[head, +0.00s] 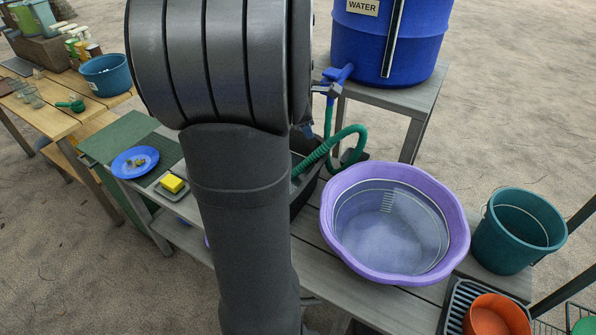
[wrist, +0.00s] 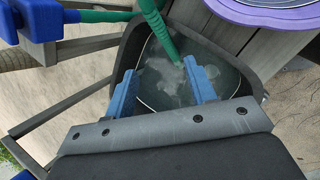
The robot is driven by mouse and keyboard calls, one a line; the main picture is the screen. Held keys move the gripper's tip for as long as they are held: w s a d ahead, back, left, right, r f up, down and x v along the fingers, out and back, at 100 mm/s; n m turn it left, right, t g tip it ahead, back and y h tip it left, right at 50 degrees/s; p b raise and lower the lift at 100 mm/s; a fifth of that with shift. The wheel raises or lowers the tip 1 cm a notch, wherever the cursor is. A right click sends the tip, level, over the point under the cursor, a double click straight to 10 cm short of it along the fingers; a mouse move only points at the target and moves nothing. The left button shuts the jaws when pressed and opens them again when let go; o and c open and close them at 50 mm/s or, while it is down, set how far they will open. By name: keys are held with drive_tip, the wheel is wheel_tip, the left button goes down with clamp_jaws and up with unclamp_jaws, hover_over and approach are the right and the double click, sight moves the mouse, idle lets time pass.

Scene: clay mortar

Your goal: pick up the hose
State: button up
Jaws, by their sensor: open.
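The green hose (head: 345,139) hangs from the blue tap (head: 338,74) of the blue water barrel (head: 390,40) and loops down toward a dark grey tub (head: 304,192). In the wrist view the hose (wrist: 157,25) slants down to near the tip of my right-hand finger. My gripper (wrist: 161,68) has two blue fingers spread apart over the tub (wrist: 240,70), which holds murky water. The hose end lies close to the right finger; I cannot tell whether they touch. My arm hides the gripper and part of the tub in the head view.
A purple basin (head: 337,237) with water stands right of the tub on the grey bench. A teal bucket (head: 518,232) is farther right. A blue plate (head: 135,162) and a yellow sponge (head: 172,183) on a dish lie to the left. The barrel's stand (head: 420,95) is behind.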

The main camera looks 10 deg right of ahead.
drive_tip(key=s+d+r+n, duration=0.1)
drive_tip(key=s+n, duration=0.1)
drive_tip(key=n, duration=0.1)
hover_over(322, 147)
drive_tip(key=s+a, duration=0.2)
drive_tip(key=s, duration=0.1)
drive_tip(key=shift+t, duration=0.4)
drive_tip(key=f, duration=1)
drive_tip(key=shift+w+d+f, duration=0.1)
drive_tip(key=shift+w+d, duration=0.15)
drive_tip(key=shift+x, duration=2.8)
drive_tip(key=shift+w+a, duration=0.1)
drive_tip(key=shift+a, duration=0.05)
